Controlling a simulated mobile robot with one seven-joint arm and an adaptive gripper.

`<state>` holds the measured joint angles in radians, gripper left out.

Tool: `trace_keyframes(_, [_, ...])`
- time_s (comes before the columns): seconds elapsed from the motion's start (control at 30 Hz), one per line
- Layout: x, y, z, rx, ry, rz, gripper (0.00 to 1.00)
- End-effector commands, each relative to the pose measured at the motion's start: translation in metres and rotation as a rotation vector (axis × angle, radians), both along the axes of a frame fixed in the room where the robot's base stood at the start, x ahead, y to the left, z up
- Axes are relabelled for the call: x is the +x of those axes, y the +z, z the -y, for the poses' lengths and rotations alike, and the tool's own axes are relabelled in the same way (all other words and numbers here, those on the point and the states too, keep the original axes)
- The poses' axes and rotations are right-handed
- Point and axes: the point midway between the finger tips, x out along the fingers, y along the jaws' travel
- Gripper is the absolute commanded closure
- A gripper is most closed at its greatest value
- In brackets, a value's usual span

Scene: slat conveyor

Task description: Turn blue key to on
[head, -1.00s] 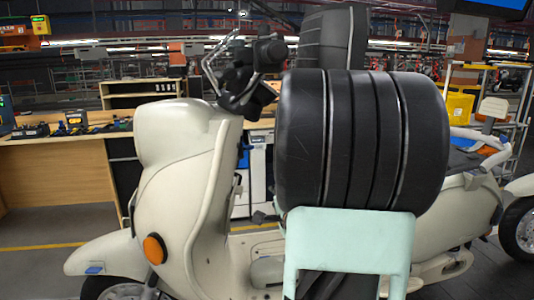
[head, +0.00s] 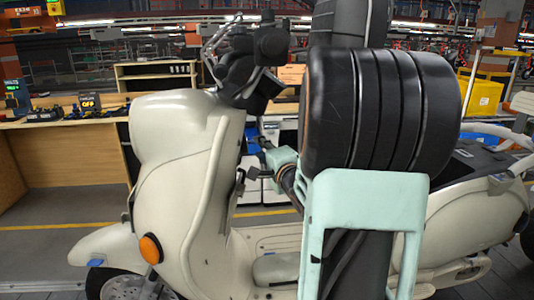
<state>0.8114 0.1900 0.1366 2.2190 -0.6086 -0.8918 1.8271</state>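The cream scooter (head: 185,170) stands side-on in front of me, its front wheel to the left. My gripper (head: 257,160) is dark and small, beside the inner side of the scooter's front shield, below the handlebar (head: 250,60). Its fingers point left toward the shield. A gap seems to show between them, but at this size I cannot tell how far they are open, or whether they touch anything. I cannot make out a blue key; the ignition area behind the shield is too small and partly hidden.
A wooden workbench (head: 60,165) with small devices stands behind on the left. A yellow bin (head: 480,97) is at the right. The handlebar overhangs the space by the shield. My own arm hides the scooter's middle.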

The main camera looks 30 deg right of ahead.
Motion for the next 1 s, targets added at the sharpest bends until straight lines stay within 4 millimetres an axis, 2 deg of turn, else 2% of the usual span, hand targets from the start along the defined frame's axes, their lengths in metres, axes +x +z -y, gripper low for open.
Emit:
trace_keyframes(0.1, [0.023,-0.001,0.004,0.000,0.003,0.000,0.72])
trace_keyframes(0.3, [0.049,-0.001,0.010,0.000,0.001,-0.001,0.72])
trace_keyframes(0.5, [0.060,-0.001,0.013,-0.001,0.000,0.000,0.72])
trace_keyframes(0.77, [0.061,-0.002,0.013,-0.001,0.000,0.000,0.72])
trace_keyframes(1.0, [0.060,-0.002,0.013,-0.001,0.000,-0.001,0.99])
